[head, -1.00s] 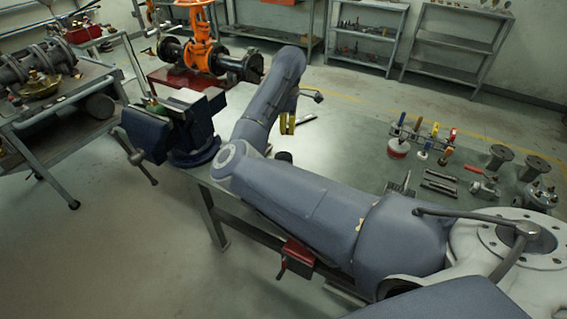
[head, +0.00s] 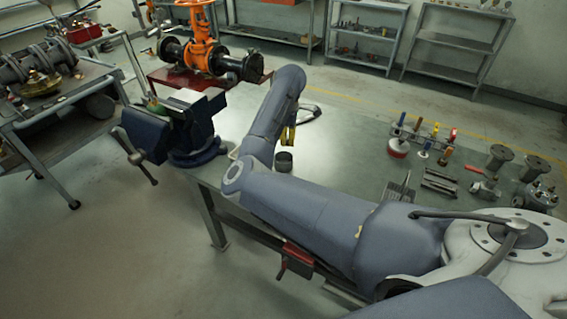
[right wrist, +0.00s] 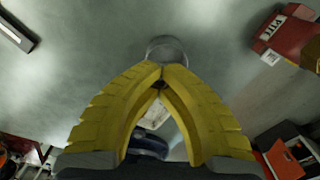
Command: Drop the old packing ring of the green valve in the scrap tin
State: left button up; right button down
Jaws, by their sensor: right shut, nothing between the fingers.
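My right gripper (head: 288,138) shows its yellow fingers behind my arm, above the bench. In the right wrist view (right wrist: 162,76) its fingertips meet with nothing between them. A small dark round tin (head: 284,161) stands on the bench just below the fingers in the head view. A grey round thing shows just beyond the fingertips in the right wrist view (right wrist: 166,48), perhaps the same tin. A small green part (head: 154,105) shows at the blue vise; I cannot tell whether it belongs to the green valve. I cannot make out the old packing ring. My left gripper is out of view.
The blue vise (head: 205,140) is at the bench's left end. An orange valve (head: 203,50) stands behind it. Coloured-handled tools in a rack (head: 425,138), flat tools (head: 440,182) and grey fittings (head: 502,157) occupy the right. The bench middle (head: 345,150) is largely clear.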

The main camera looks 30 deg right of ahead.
jog(key=c, duration=1.5)
grip_release()
jog(key=shift+r, duration=6)
jog(key=shift+d+r, duration=0.1)
